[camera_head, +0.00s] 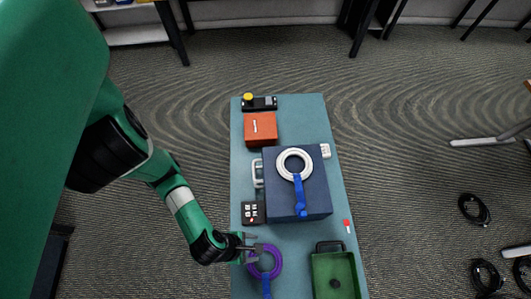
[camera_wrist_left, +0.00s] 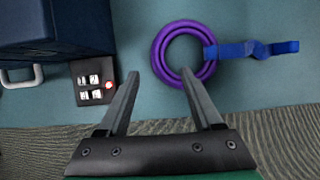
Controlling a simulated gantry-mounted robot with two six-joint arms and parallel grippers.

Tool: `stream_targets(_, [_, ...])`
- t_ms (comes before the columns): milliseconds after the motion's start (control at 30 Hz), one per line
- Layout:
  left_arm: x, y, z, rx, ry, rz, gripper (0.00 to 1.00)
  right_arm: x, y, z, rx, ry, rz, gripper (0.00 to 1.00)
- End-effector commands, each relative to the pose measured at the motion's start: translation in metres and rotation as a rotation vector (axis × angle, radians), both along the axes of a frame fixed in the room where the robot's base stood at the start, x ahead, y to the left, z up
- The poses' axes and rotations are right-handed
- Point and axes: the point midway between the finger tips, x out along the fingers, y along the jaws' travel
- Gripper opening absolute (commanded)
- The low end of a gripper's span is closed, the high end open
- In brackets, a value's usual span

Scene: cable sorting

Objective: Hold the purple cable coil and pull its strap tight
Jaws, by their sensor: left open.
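The purple cable coil (camera_head: 276,262) lies on the teal table near its front left in the head view. In the left wrist view the coil (camera_wrist_left: 157,55) is at upper centre, with its blue strap (camera_wrist_left: 251,49) stretching out to the right. In the head view the strap (camera_head: 266,286) hangs toward the front. My left gripper (camera_head: 252,249) is open and empty, beside the coil's left edge. In the wrist view its fingers (camera_wrist_left: 157,84) are apart, with the right fingertip over or near the ring. I cannot tell if they touch. My right gripper is not in view.
A dark blue box (camera_head: 316,196) carries a white coil (camera_head: 281,163) with a blue strap. A black switch panel (camera_head: 252,212), red box (camera_head: 260,129) and green tray (camera_head: 318,272) stand around it. The table edge is close on the left.

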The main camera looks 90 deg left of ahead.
Motion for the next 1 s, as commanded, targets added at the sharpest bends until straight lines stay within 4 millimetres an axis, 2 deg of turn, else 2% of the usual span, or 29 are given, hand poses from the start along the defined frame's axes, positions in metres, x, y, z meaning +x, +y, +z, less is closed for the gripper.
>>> stream_targets(133, [-0.012, -0.001, 0.028, -0.003, -0.001, -0.004, 0.67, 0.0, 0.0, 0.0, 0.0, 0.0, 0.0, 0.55])
stream_targets(300, [-0.018, 0.0, 0.043, -0.001, 0.0, -0.001, 0.67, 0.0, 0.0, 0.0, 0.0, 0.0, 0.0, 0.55])
stream_targets(867, [-0.018, 0.001, 0.044, 0.001, 0.001, 0.001, 0.67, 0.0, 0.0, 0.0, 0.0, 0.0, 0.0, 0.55])
stream_targets(967, [-0.014, 0.004, 0.044, -0.003, -0.002, 0.033, 0.67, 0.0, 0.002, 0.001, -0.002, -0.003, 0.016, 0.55])
stream_targets(1000, [-0.005, 0.001, 0.048, -0.022, -0.013, 0.067, 0.67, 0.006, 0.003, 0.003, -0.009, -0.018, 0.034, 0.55])
